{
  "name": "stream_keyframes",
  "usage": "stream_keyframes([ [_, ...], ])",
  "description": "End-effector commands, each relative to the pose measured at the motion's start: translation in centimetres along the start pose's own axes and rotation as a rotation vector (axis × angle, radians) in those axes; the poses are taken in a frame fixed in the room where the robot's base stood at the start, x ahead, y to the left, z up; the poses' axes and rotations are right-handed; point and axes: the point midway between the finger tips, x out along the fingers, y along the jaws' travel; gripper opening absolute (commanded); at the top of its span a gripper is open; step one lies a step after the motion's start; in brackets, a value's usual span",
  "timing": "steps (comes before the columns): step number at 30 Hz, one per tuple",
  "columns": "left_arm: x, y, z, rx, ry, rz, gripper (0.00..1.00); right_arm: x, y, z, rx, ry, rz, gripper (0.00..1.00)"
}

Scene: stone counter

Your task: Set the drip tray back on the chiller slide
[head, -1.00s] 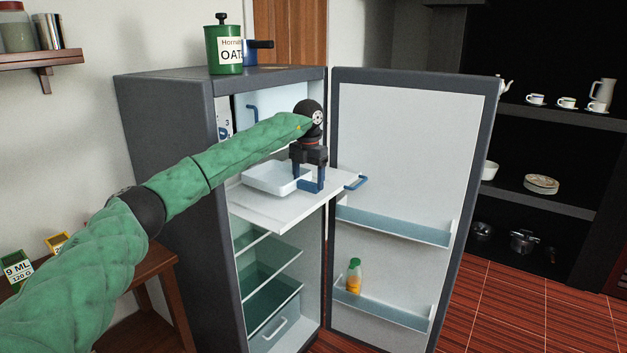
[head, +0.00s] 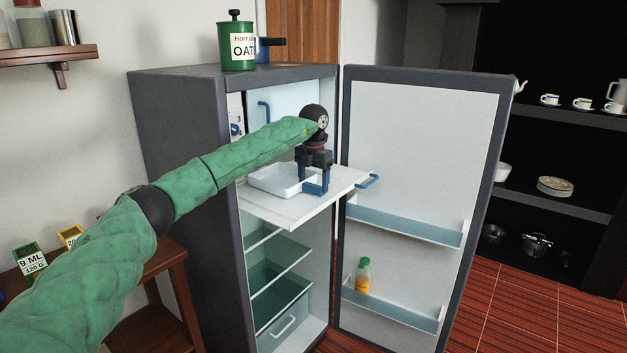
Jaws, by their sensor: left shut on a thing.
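The drip tray (head: 268,187), a shallow white rectangular pan, is at the slide's inner left part, level with it. The chiller slide (head: 300,211) is a white shelf pulled out of the open fridge, with a blue handle (head: 368,181) at its right end. My left gripper (head: 316,188), with blue fingers, points down at the tray's right side and is shut on its rim. The fingers hide part of that rim. The tray appears to touch the slide, but I cannot tell if its full weight rests there. My right gripper is out of view.
The fridge door (head: 420,170) stands open at the right, with a bottle (head: 362,277) on its lower shelf. A green oats canister (head: 237,42) stands on the fridge top. Fridge shelves (head: 280,272) lie below the slide. The slide's front part is bare.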

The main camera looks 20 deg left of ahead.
Motion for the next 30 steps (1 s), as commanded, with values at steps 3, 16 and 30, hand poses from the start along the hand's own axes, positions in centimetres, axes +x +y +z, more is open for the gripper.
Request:
stream_keyframes([
  [3, 0.1, 0.0, 0.0, 0.0, 0.0, 0.0, 0.36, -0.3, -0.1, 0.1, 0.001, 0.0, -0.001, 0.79],
  [16, 0.2, 0.0, 0.0, 0.0, -0.001, 0.0, 0.88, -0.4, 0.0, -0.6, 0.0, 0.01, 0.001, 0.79],
  [30, -0.4, 0.0, 0.0, 0.0, -0.001, 0.0, 0.96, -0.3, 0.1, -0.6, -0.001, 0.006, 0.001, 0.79],
])
